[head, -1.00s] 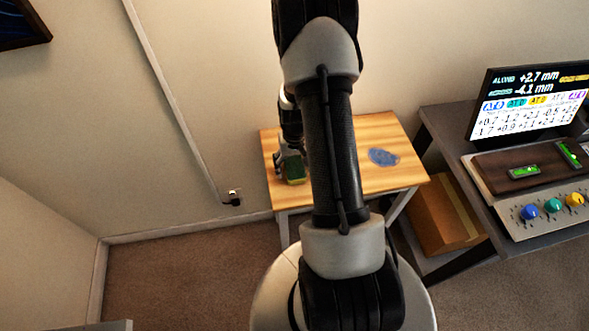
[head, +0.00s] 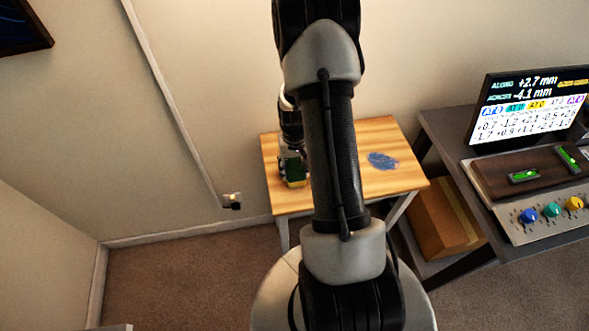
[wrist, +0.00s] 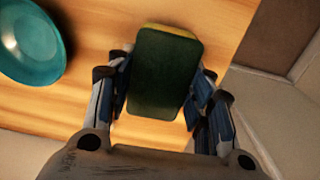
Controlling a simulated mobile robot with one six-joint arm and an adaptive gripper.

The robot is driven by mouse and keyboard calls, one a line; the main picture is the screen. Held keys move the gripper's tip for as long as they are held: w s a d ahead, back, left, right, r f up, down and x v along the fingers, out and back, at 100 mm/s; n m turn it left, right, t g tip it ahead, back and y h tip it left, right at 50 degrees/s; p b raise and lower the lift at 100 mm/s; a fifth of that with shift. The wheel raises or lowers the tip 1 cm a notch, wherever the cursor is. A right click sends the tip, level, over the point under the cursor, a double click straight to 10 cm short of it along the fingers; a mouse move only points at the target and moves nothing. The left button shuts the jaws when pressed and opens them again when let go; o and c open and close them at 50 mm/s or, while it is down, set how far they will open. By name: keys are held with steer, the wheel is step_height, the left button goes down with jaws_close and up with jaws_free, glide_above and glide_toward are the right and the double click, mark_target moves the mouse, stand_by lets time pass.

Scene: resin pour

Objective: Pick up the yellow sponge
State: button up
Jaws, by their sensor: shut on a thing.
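The yellow sponge (wrist: 160,75) has a dark green pad on one face, and a yellow edge shows along its far side in the wrist view. My gripper (wrist: 160,92) is shut on it, with one finger against each long side. In the head view the sponge (head: 296,183) is at the left part of the small wooden table, in my gripper (head: 293,165). I cannot tell whether its underside is clear of the table. My arm hides part of the table.
A grey desk (head: 450,145) with a screen (head: 525,105) and knobs stands at right. A cardboard box (head: 440,218) sits below.

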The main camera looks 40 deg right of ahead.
mark_target(294, 168)
step_height(294, 168, up, 19)
steer(key=p, duration=0.5)
steer(key=shift+f, duration=0.15)
